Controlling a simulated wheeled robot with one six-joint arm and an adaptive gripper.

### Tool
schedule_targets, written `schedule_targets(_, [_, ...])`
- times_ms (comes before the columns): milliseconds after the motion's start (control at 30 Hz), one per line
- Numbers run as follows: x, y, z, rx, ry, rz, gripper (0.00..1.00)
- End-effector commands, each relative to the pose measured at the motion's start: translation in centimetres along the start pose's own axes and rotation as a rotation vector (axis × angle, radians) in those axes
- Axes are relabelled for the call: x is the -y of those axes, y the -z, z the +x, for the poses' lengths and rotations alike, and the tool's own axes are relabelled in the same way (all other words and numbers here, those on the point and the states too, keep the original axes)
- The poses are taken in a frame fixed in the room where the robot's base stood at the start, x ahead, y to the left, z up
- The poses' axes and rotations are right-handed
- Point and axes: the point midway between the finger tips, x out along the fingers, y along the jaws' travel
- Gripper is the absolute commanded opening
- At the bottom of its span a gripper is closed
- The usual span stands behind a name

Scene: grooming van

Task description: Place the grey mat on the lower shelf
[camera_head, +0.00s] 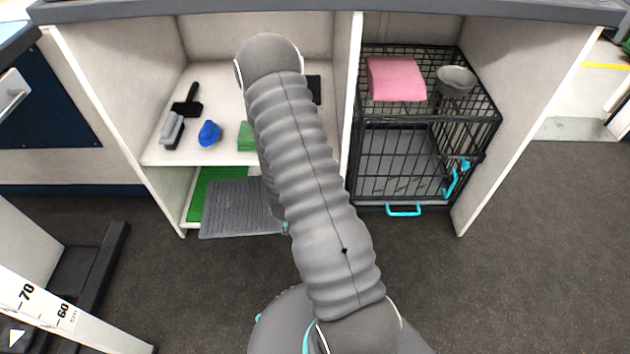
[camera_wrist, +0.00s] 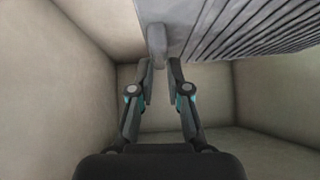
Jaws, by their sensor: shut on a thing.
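The grey ribbed mat (camera_head: 240,208) is at the mouth of the lower shelf (camera_head: 189,208) in the left part of the cabinet. It overlaps a green mat (camera_head: 208,188) lying there and juts out at the front. In the wrist view the grey mat (camera_wrist: 235,28) fills the upper right. My gripper (camera_wrist: 160,68) is shut on a grey tab at the mat's edge. In the head view my arm hides the gripper and the mat's right end. I cannot tell whether the mat touches the shelf.
The upper shelf (camera_head: 225,105) holds a black brush (camera_head: 187,106), a grey brush (camera_head: 172,129), a blue brush (camera_head: 209,133) and a green block (camera_head: 246,136). A black wire crate (camera_head: 400,165) stands right, with a pink towel (camera_head: 396,78) and a grey bowl (camera_head: 455,80) on top.

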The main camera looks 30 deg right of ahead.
Motion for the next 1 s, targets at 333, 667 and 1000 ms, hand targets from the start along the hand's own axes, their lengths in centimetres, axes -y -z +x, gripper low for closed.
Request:
schedule_targets(333, [-9.8, 3.4, 5.0, -0.011, -0.286, 0.334, 0.0])
schedule_targets(667, [-10.8, 3.1, 5.8, -0.012, -0.316, 0.366, 0.0])
schedule_targets(1000, [-10.9, 0.8, 8.0, -0.01, -0.316, 0.366, 0.0])
